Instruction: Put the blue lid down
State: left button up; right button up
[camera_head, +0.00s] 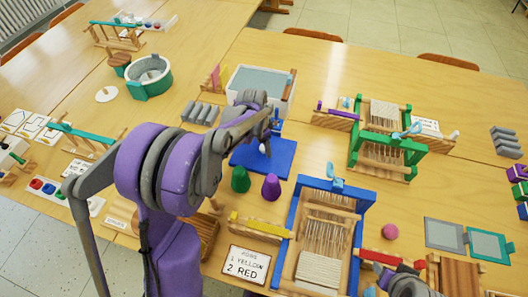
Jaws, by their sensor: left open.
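The blue lid (254,165) is a flat blue square lying on the table in the middle of the view, in front of an open box with a grey-blue inside (262,80). My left gripper (268,140) is open just above the lid's far part, and the arm hides the lid's left edge. A small blue piece (276,126) shows beside the fingers; I cannot tell whether they touch it. Part of my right gripper (403,284) shows at the bottom edge, and its fingers are not clear.
A green cone (240,180) and a purple cone (271,187) stand close in front of the lid. A blue-framed loom (362,199) stands to the right, a green-framed loom (355,143) behind it. Grey rolls (199,112) lie left of the box.

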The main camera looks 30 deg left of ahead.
pick_arm(q)
grip_shut()
dwell(0.3)
